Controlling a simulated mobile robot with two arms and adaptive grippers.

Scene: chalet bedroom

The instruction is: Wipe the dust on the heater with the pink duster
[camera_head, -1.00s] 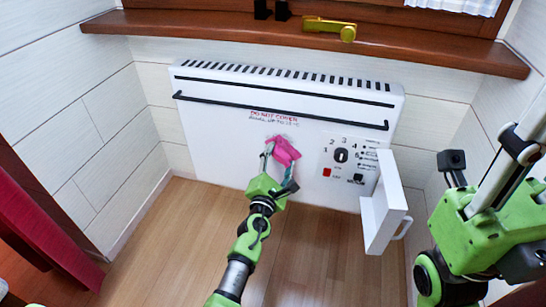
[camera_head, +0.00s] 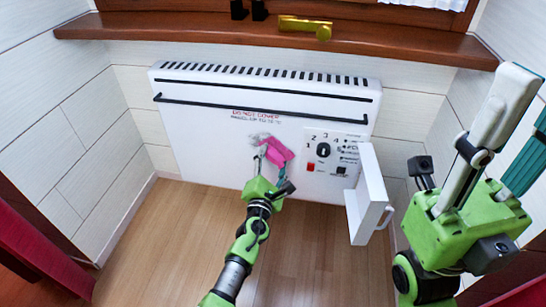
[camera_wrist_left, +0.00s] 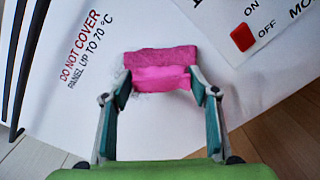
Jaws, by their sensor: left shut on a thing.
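The white heater (camera_head: 215,150) stands against the back wall. A small grey dust patch (camera_head: 259,138) lies on its front, below the red printed warning. My left gripper (camera_head: 268,163) is shut on the pink duster (camera_head: 277,151), which is against or very near the panel, just right of the dust. In the left wrist view the duster (camera_wrist_left: 160,68) spans the two teal fingers, with grey dust (camera_wrist_left: 122,78) at its left edge. Whether it touches the panel is hard to tell. My right gripper (camera_head: 532,95) is close at the right, fingers up and apart, seemingly empty.
The heater's control panel with dial and red switch (camera_head: 311,167) is right of the duster. A white flap with a handle (camera_head: 370,200) stands out from the heater's right side. A wooden sill (camera_head: 200,32) runs above. The floor in front is clear.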

